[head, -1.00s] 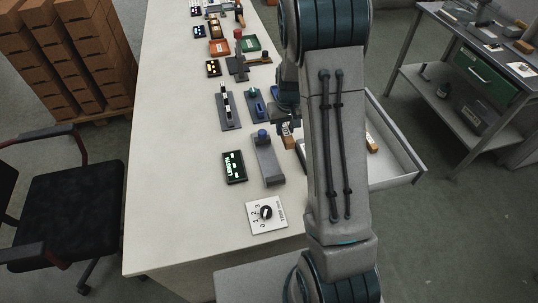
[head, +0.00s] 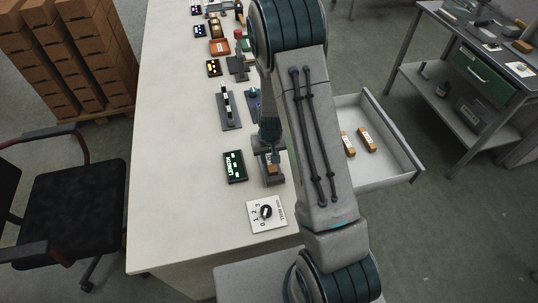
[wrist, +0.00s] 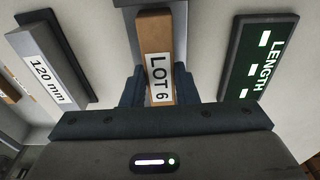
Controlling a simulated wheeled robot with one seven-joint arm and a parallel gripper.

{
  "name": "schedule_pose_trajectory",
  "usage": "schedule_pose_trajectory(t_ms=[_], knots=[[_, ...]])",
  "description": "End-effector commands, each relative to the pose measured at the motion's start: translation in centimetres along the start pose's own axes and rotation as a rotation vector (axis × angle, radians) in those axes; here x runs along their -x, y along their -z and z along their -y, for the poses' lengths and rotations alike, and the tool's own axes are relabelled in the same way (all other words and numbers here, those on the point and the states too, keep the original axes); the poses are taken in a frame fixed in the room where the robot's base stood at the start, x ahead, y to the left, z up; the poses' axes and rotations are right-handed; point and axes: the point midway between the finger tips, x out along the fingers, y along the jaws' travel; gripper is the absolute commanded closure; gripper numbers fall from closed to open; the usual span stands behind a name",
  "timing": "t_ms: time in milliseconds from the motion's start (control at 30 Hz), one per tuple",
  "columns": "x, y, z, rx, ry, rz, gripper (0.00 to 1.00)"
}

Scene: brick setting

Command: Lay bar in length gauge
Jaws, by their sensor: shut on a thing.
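The bar (wrist: 154,55) is wooden brown with a white "LOT 6" label. My gripper (wrist: 147,92) is shut on it, one dark finger on each side. In the head view my gripper (head: 271,158) is low over the grey length gauge (head: 273,182), and the arm hides part of the gauge. I cannot tell whether the bar touches the gauge bed. The dark display marked "LENGTH" (head: 235,167) lies left of the gauge; it also shows at the right of the wrist view (wrist: 258,58).
A grey block marked "120 mm" (wrist: 47,68) lies beside the bar. A white dial plate (head: 267,214) lies near the table's front. An open drawer (head: 398,181) at the right holds two wooden bars (head: 367,139). The table's left side is clear.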

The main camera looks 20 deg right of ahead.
Motion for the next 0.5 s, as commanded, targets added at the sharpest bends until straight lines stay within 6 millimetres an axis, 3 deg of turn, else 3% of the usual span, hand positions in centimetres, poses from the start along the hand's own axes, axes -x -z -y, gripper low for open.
schedule_pose_trajectory(t_ms=[233,267,300,500], knots=[[-0.48,-0.02,0.01,0.000,0.000,0.000,0.98],[-0.30,-0.01,0.01,0.000,0.000,0.000,0.65],[-0.27,-0.01,0.01,0.000,0.000,0.000,0.54],[-0.26,-0.02,0.01,0.000,0.000,0.000,0.52]])
